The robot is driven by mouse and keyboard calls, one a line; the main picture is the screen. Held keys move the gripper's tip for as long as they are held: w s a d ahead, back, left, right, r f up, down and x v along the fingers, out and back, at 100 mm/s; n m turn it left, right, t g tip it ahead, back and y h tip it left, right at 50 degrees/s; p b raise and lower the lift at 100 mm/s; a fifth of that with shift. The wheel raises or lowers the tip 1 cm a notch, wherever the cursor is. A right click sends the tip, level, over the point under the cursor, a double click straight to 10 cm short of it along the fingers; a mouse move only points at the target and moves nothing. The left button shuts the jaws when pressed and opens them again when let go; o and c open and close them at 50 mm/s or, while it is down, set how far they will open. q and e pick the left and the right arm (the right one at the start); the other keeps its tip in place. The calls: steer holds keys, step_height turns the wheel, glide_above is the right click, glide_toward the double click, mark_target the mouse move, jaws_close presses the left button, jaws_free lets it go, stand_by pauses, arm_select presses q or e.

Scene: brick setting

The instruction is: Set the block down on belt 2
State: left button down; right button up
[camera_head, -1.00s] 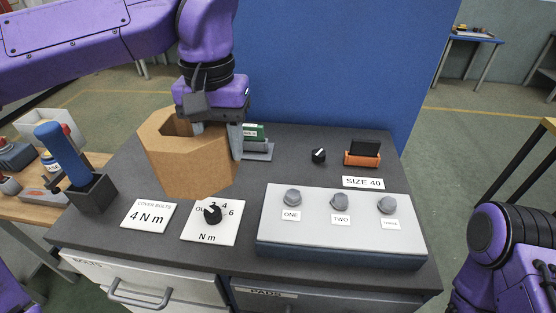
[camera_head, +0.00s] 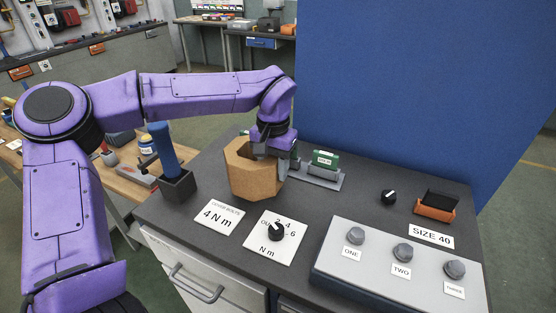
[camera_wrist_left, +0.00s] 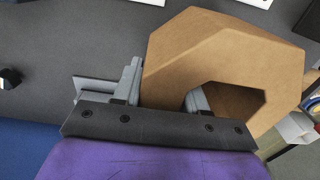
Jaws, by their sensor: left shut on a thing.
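A brown, hollow, many-sided block (camera_head: 253,178) is at the dark worktop's back left, between a blue-handled tool and a green box. My left gripper (camera_head: 272,152) comes down on it from above and is shut on its wall. In the left wrist view, one finger of the left gripper (camera_wrist_left: 163,92) is outside the block (camera_wrist_left: 215,45) and the other is inside its opening. I cannot tell whether the block's underside touches the worktop. No belt marked 2 shows. My right gripper is out of view.
The worktop (camera_head: 345,205) carries the blue-handled tool (camera_head: 163,150), a green box (camera_head: 324,160), a black dial (camera_head: 277,231), an orange holder (camera_head: 435,206) and a grey panel (camera_head: 385,270) with knobs. A blue wall panel (camera_head: 400,90) stands behind. Benches lie further back.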

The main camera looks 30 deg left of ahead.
arm_select(q)
step_height(320, 180, down, 2)
steer(key=shift+f, duration=0.25)
steer(key=c, duration=0.6)
jaws_free()
steer(key=shift+s+d+f, duration=0.1)
steer(key=shift+f, duration=0.05)
